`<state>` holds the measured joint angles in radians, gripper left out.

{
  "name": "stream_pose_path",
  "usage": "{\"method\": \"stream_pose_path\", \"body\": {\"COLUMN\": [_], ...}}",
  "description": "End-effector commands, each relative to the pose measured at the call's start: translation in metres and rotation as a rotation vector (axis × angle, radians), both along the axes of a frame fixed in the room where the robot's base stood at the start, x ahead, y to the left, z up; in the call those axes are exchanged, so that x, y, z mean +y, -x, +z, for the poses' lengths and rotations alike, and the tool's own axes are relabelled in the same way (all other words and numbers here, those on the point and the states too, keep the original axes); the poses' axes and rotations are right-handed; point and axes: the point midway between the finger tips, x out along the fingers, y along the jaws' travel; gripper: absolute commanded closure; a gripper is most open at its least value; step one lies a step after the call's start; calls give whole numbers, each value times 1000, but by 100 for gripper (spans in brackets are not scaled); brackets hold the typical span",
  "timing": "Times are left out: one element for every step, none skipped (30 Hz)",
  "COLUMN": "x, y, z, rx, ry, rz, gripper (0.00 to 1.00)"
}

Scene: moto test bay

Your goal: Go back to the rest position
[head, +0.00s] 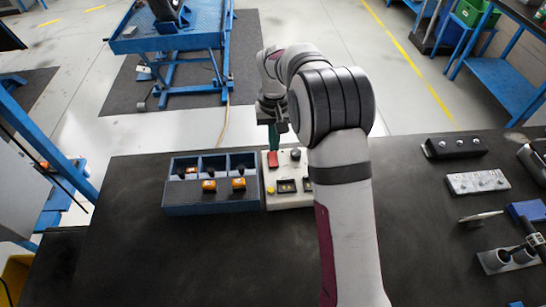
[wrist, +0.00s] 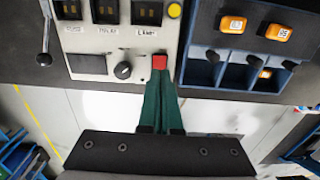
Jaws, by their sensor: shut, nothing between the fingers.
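My gripper (head: 273,143) hangs over the back edge of a light control box on the dark bench. In the wrist view its green fingers (wrist: 162,85) are shut with nothing between them. Their tips are right by the red button (wrist: 160,62) of the control box (wrist: 95,52); I cannot tell whether they touch it. The red button also shows in the head view (head: 272,160). My forearm hides the right part of the box in the head view. The rest position is not marked in either view.
A blue tray (head: 211,209) with compartments and orange-capped parts (head: 238,184) stands left of the box. At the right are a black block (head: 455,147), a white switch panel (head: 478,183) and metal fixtures (head: 508,259). The bench's front left is clear.

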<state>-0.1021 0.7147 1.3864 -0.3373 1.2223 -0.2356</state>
Motion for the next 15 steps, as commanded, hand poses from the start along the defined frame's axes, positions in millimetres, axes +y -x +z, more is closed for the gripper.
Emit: {"method": "stream_pose_path", "body": {"x": [0, 0, 0, 0, 0, 0, -1, -2, -5, -7, -10, -13, -15, -17, -18], "y": [0, 0, 0, 0, 0, 2, 6, 12, 27, 43, 64, 96, 122, 149, 184], "z": [0, 0, 0, 0, 0, 2, 7, 15, 31, 46, 62, 81, 93, 102, 110], "rx": [0, 0, 0, 0, 0, 0, 0, -1, 0, 1, 1, 6, 10, 14, 20], "ry": [0, 0, 0, 0, 0, -1, -3, -7, -15, -22, -31, -46, -57, -68, -83], "rz": [0, 0, 0, 0, 0, -3, -10, -23, -50, -75, -105, -152, -190, -224, -270], "gripper": [100, 100, 100, 100, 100, 100, 100, 100, 100, 100, 100, 100, 100, 100, 100]}}
